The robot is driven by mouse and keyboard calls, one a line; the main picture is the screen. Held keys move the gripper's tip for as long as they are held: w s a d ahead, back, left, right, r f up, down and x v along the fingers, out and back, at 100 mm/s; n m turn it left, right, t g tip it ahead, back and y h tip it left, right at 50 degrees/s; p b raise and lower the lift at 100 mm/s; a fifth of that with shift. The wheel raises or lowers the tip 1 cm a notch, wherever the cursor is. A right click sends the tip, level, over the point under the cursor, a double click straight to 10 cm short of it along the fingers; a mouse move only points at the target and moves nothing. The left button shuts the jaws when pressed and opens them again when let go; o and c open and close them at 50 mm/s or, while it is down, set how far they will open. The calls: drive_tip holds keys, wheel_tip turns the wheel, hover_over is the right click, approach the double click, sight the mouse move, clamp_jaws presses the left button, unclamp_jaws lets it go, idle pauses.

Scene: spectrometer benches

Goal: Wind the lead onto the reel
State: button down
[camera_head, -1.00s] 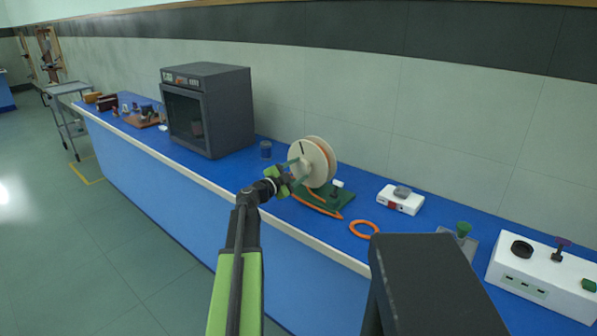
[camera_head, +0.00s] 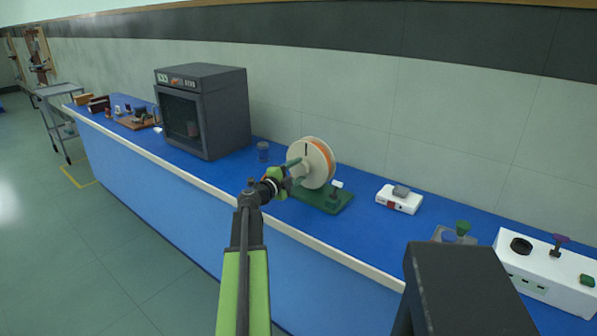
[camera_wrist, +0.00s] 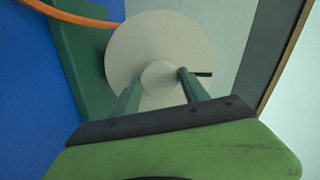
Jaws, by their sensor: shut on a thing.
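The reel (camera_head: 312,160) has pale cream round sides with orange lead (camera_head: 324,158) wound between them. It stands upright on a dark green base (camera_head: 325,198) on the blue bench. My gripper (camera_head: 291,175) reaches the reel's near face. In the wrist view, its two green fingers are on either side of the pale round knob (camera_wrist: 158,74) at the middle of the reel's side (camera_wrist: 128,45), shut on it. A stretch of orange lead (camera_wrist: 75,14) runs off at the upper left there. No loose lead shows on the bench in the head view.
A white device (camera_head: 399,199) stands to the right, with a larger white unit (camera_head: 545,272) farther right.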

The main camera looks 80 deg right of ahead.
drive_tip(key=shift+r, duration=0.1)
drive_tip(key=c, duration=0.6)
unclamp_jaws()
drive_tip(key=shift+s, duration=0.1)
drive_tip(key=shift+o, duration=0.2)
drive_tip(key=shift+a, duration=0.1)
drive_tip(key=v, duration=1.7)
